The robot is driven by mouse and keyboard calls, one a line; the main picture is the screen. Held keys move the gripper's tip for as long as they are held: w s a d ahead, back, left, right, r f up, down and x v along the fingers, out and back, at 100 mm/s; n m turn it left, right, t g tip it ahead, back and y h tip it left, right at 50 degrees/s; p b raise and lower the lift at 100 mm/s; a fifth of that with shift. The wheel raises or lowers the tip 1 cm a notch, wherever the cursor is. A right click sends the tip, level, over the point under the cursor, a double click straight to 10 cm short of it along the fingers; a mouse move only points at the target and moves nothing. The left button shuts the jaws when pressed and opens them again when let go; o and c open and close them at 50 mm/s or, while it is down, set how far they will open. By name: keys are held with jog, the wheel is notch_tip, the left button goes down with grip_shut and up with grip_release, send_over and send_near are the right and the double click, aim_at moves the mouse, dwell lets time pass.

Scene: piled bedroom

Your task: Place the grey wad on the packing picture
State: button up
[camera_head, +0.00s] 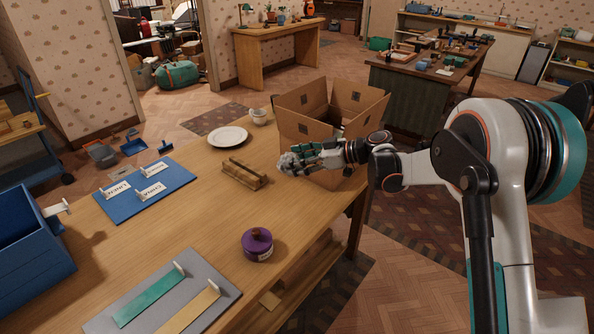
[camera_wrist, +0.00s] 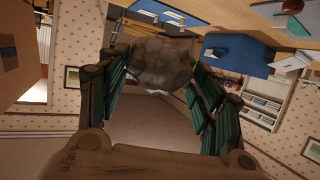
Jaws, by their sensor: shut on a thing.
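My gripper (camera_head: 300,158) is shut on the grey wad (camera_head: 289,162), a crumpled lump held at the fingertips. It hangs above the wooden table, in front of the cardboard box's left side. In the wrist view the wad (camera_wrist: 160,65) sits between the two green-padded fingers. I cannot tell for certain which thing is the packing picture. A blue board (camera_head: 146,190) with several white labels lies on the table at the left. A grey board (camera_head: 172,296) with green and yellow strips lies near the front. The open cardboard box (camera_head: 308,130) has dark square marks on its flaps.
On the wooden table (camera_head: 185,235) are a white plate (camera_head: 228,137), a small bowl (camera_head: 260,117), a wooden holder (camera_head: 244,174) and a purple jar (camera_head: 257,244). A blue crate (camera_head: 35,246) stands at the left edge. Bare tabletop lies between the holder and the blue board.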

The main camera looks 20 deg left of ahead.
jog(key=shift+d+r, duration=0.1)
jog(key=shift+r, duration=0.4)
jog(key=s+d+r+m+t+h, duration=0.1)
jog(key=s+d+m+t+h, duration=0.2)
jog(key=d, duration=1.1)
jog(key=s+d+r+m+t+h, duration=0.1)
jog(key=s+d+m+t+h, duration=0.2)
jog(key=d, duration=1)
jog(key=s+d+r+m+t+h, duration=0.1)
jog(key=s+d+m+t+h, duration=0.2)
jog(key=d+m+t, duration=0.4)
jog(key=d+m+h, duration=0.1)
jog(key=d, duration=0.6)
jog(key=shift+s+d+r+m, duration=0.25)
jog(key=shift+d+r+m, duration=0.05)
jog(key=shift+d+r, duration=0.05)
